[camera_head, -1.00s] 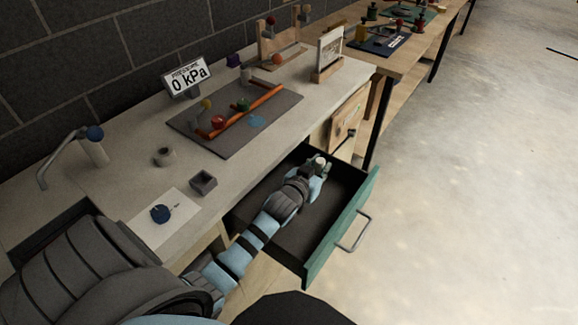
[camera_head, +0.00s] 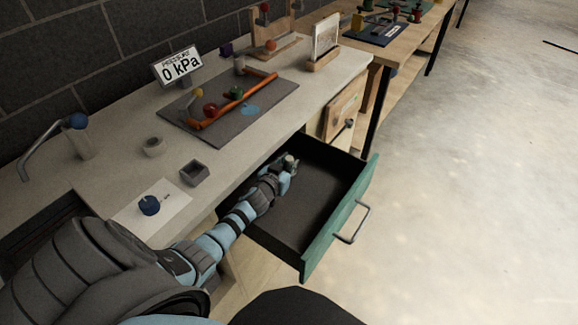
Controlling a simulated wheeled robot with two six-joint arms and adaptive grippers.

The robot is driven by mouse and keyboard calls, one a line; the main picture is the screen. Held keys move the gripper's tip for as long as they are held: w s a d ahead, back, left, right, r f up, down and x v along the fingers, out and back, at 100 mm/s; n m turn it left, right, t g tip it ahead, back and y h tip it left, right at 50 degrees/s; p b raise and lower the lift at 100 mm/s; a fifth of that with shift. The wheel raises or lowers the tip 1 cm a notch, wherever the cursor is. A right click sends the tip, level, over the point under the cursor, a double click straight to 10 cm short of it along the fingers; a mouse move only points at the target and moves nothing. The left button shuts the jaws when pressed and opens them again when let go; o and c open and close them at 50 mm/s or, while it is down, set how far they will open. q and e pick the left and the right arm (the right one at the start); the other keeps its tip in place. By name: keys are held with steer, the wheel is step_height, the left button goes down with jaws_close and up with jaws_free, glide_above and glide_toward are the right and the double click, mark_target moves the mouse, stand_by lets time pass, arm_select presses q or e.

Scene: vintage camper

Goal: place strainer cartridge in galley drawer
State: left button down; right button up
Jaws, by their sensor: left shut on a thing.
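The galley drawer (camera_head: 338,228) is pulled open below the counter, with a dark interior and a green front with a metal handle. My left arm reaches in from the left over the drawer. My left gripper (camera_head: 287,168) is at the drawer's back left part, close to the counter edge. It is shut on a small pale piece, seemingly the strainer cartridge (camera_head: 291,160), mostly hidden by the fingers. I cannot tell whether the piece touches the drawer floor. The visible drawer floor is bare. My right gripper is not in view.
The counter (camera_head: 235,150) overhangs the drawer's back side.

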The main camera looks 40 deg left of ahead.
arm_select(q)
steer(key=shift+f, duration=0.1)
steer(key=c, duration=1.4)
jaws_free()
steer(key=shift+r, duration=0.3)
steer(key=v, duration=0.7)
steer(key=shift+s+p, duration=0.25)
steer(key=shift+p, duration=0.1)
